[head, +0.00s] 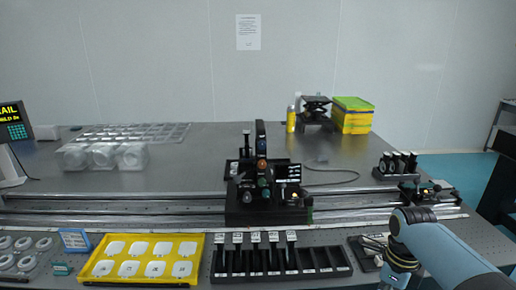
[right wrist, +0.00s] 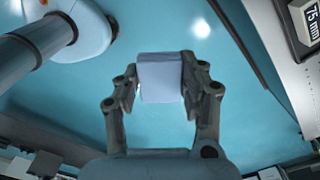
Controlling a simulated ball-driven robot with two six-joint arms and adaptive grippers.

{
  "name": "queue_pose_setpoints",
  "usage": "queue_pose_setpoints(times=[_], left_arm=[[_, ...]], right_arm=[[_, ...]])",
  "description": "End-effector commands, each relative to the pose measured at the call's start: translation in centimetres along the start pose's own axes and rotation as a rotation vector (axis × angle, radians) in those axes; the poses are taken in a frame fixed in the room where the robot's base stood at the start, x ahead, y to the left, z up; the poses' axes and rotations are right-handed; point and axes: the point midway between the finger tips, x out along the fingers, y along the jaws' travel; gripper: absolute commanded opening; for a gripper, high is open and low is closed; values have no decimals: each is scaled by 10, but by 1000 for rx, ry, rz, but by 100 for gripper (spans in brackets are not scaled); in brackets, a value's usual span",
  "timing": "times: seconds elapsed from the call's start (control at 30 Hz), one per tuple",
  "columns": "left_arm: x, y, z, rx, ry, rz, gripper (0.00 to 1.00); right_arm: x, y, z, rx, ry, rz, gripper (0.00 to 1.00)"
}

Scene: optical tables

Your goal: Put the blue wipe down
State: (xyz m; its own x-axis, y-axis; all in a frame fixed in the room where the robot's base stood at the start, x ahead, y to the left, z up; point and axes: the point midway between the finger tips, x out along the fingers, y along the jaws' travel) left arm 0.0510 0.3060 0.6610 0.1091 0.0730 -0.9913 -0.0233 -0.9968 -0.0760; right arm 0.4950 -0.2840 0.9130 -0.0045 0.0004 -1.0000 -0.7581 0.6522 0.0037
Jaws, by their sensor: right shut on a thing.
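The blue wipe (right wrist: 160,78) is a pale blue block-shaped piece in the right wrist view. My right gripper (right wrist: 160,90) is shut on it, one finger on each side. Beyond the wipe the wrist view shows a teal floor-like surface. In the head view my right arm reaches in at the lower right, by the table's right front edge; its fingertips and the wipe are out of that frame. My left gripper is in neither view.
On the optical table (head: 215,150) are a yellow tray (head: 196,243) of white pieces, a black slotted rack (head: 280,273) and a rail-mounted optical assembly (head: 262,185). Clear boxes (head: 103,156) stand at left. A yellow-green stack (head: 352,116) stands at the back. Bare tabletop lies behind the rails.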

Motion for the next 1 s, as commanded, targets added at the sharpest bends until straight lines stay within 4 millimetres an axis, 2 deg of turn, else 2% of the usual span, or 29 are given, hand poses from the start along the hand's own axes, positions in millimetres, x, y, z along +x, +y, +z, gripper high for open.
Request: queue_pose_setpoints(times=[0.03, 0.13, 0.33, 0.7, 0.83, 1.0], left_arm=[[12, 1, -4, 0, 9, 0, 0], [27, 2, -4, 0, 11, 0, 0], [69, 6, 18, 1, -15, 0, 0], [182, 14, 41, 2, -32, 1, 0], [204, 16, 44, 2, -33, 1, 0], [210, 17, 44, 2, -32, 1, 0]], right_arm=[[13, 0, 0, 0, 1, 1, 6], [27, 1, 0, 0, 1, 1, 6], [72, 1, -1, 0, 2, 2, 6], [192, 4, -4, 0, 10, 12, 6], [217, 5, -4, 0, 13, 15, 6], [223, 5, -5, 0, 14, 16, 6]])
